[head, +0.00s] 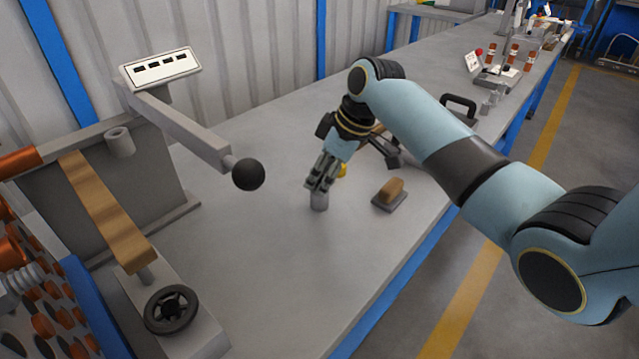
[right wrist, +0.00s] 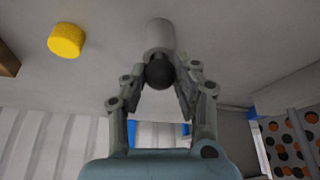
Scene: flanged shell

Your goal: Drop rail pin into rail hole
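The rail pin, a grey cylinder (head: 318,201) with a dark round knob, is under my right gripper (head: 321,183) near the middle of the bench. In the right wrist view the grey body (right wrist: 160,37) points away from the camera. My right gripper (right wrist: 162,78) has its two fingers drawn in against the knob, one on each side. I cannot tell whether the pin's far end touches the bench. A short grey tube (head: 119,142) sits on the machine at the left; I cannot tell whether it is the rail hole. My left gripper is not in view.
A lever with a black ball (head: 248,174) juts over the bench at the left. A black handwheel (head: 171,309) is in front. A yellow cylinder (right wrist: 66,41) and a tan-topped block (head: 390,194) stand near my right gripper. The bench (head: 270,270) is clear in front.

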